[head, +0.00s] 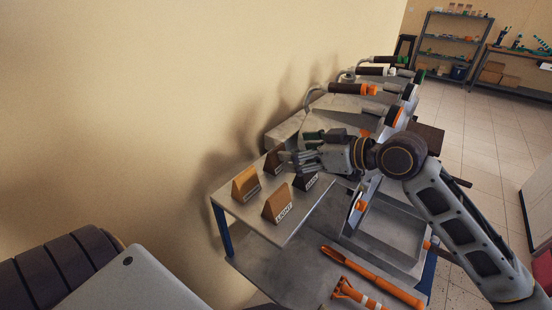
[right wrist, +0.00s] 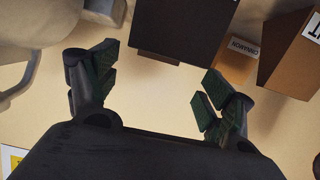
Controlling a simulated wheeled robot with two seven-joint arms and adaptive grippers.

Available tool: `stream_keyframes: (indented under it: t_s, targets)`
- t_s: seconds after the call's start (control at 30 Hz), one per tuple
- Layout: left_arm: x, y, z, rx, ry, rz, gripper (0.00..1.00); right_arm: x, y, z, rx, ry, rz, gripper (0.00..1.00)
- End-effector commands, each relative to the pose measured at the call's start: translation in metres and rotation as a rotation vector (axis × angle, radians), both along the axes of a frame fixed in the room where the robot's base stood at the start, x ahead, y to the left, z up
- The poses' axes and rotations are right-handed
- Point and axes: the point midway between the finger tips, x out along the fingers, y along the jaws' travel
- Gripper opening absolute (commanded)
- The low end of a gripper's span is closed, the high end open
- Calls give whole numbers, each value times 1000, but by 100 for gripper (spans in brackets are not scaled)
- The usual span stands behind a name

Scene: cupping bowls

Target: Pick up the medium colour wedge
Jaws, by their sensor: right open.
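Several colour wedges stand on a small grey table (head: 235,207). A dark brown wedge (head: 271,160) at the back, partly hidden by my right gripper, looks like the medium one; its label is not readable. The orange-brown wedge labelled LIGHT (head: 276,206) is nearest, a tan wedge (head: 245,184) is at left, and a near-black wedge (head: 300,183) is at right. My right gripper (head: 288,162) is open above and between the back wedges, holding nothing. In the right wrist view, a dark wedge (right wrist: 178,28) lies beyond the open fingers. My left gripper is out of view.
Machines with brown handles (head: 350,89) stand in a row behind the table. A grey tray (head: 385,235) is to the right. Orange tools (head: 370,277) lie on a lower surface in front. The beige wall (head: 120,110) is close on the left.

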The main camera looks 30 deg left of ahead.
Motion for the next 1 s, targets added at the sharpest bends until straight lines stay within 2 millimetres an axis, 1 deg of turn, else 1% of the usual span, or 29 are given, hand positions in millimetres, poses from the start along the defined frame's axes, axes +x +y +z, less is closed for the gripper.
stream_keyframes:
  t_s: [0.1,0.2,0.67,0.83,1.0]
  targets:
    - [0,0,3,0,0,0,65,1,9,-3,-1,0,0,82]
    - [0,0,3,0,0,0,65,1,13,-5,-1,-1,0,82]
    - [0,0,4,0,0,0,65,1,16,-7,0,-1,0,82]
    - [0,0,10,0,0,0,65,3,26,-11,-1,0,1,82]
    - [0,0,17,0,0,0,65,5,42,-18,-1,0,1,82]
